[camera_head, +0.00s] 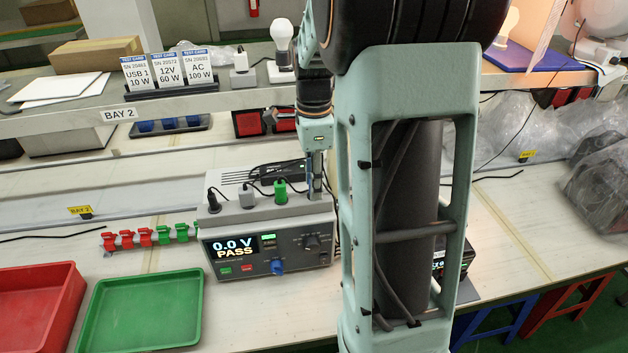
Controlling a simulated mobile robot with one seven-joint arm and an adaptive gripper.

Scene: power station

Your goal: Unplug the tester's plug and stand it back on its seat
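The tester (267,250) stands on the bench, its screen reading 0.0 V PASS. Along its top stand a black plug (213,202), a light grey plug (246,196) and a green plug (281,189), upright with cables. My gripper (316,190) points down at the right end of the tester's top, just right of the green plug. Its fingers show nearly edge-on, so I cannot tell if they are open or hold something. A dark device (440,260) right of the tester is mostly hidden behind my arm.
A green tray (140,340) and a red tray (30,285) lie at the front left. A rack of red and green clips (150,237) is beside the tester. A shelf (60,122) with test cards (168,70) and a bulb (282,38) runs behind. Plastic-wrapped items (600,185) lie at right.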

